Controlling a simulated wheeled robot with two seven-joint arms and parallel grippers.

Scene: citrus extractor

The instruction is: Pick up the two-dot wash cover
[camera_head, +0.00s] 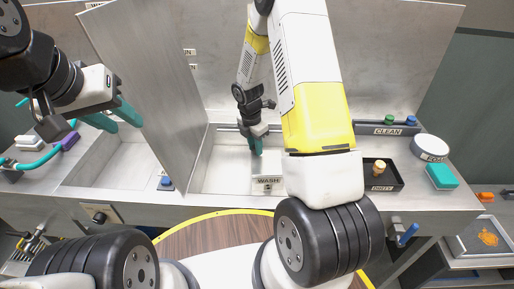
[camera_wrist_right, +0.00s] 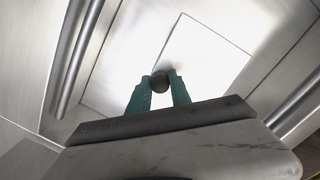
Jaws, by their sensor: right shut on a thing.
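My right gripper (camera_head: 256,148) reaches down into the sink basin behind the WASH label (camera_head: 268,181). In the right wrist view its teal fingers (camera_wrist_right: 159,90) are shut on a dark round knob (camera_wrist_right: 159,80). A pale square plate (camera_wrist_right: 207,52) lies beyond the knob; it looks like the wash cover. No dots show on it, and I cannot tell whether it is raised. My left gripper (camera_head: 120,117) is open and empty, its teal fingers apart, over the left basin.
A tall metal divider (camera_head: 140,75) stands between the left basin (camera_head: 105,165) and the wash basin. To the right are a CLEAN rack (camera_head: 388,130), a dark tray (camera_head: 385,180) with a small knobbed piece, a white round tub (camera_head: 430,146) and a teal sponge (camera_head: 441,176).

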